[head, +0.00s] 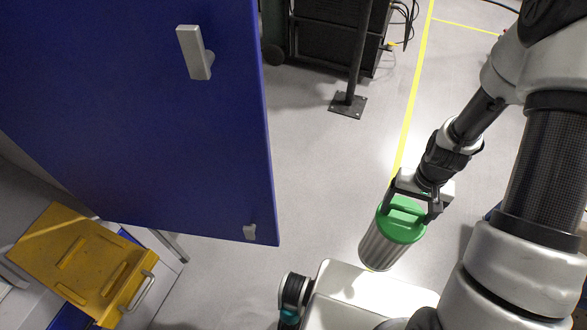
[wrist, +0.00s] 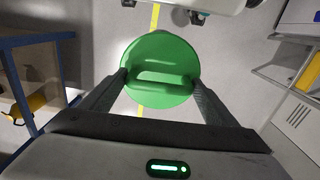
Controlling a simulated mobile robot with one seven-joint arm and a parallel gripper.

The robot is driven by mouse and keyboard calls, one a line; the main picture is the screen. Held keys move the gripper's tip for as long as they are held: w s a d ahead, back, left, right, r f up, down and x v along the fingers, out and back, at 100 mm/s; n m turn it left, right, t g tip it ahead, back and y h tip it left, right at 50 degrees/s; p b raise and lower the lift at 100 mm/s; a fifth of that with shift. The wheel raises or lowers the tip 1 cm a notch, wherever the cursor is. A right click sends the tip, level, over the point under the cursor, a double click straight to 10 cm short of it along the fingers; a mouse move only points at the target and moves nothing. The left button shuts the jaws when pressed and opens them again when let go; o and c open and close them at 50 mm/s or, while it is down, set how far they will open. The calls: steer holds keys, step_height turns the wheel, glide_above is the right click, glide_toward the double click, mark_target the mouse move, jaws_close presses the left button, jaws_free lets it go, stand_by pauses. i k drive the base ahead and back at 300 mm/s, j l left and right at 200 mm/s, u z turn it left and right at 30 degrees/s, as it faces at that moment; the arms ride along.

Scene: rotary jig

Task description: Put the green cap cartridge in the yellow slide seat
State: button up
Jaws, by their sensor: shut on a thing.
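The green cap cartridge (head: 383,247) is a ribbed silver cylinder with a round green cap, hanging slightly tilted in the head view. My gripper (head: 411,205) is shut on the cap's handle and holds it above the floor, close to my base. In the wrist view the green cap (wrist: 160,62) sits between the two fingers and hides the cylinder. A yellow slide (head: 92,262) with slot-like marks and a grey handle lies at the lower left of the head view, well away from the cartridge. I cannot make out a round seat in it.
A large blue panel (head: 150,120) with grey handles stands between the yellow slide and my gripper, covering the upper left. A dark post with a floor plate (head: 348,104) stands at the back. The grey floor (head: 325,190) between panel and cartridge is clear.

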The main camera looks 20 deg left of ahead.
mark_target(94, 266)
steer(key=k+u, duration=0.1)
steer(key=k, duration=0.5)
steer(key=k+u, duration=0.45)
steer(key=u, duration=1.75)
steer(key=i+l, duration=0.05)
steer(key=i, duration=0.05)
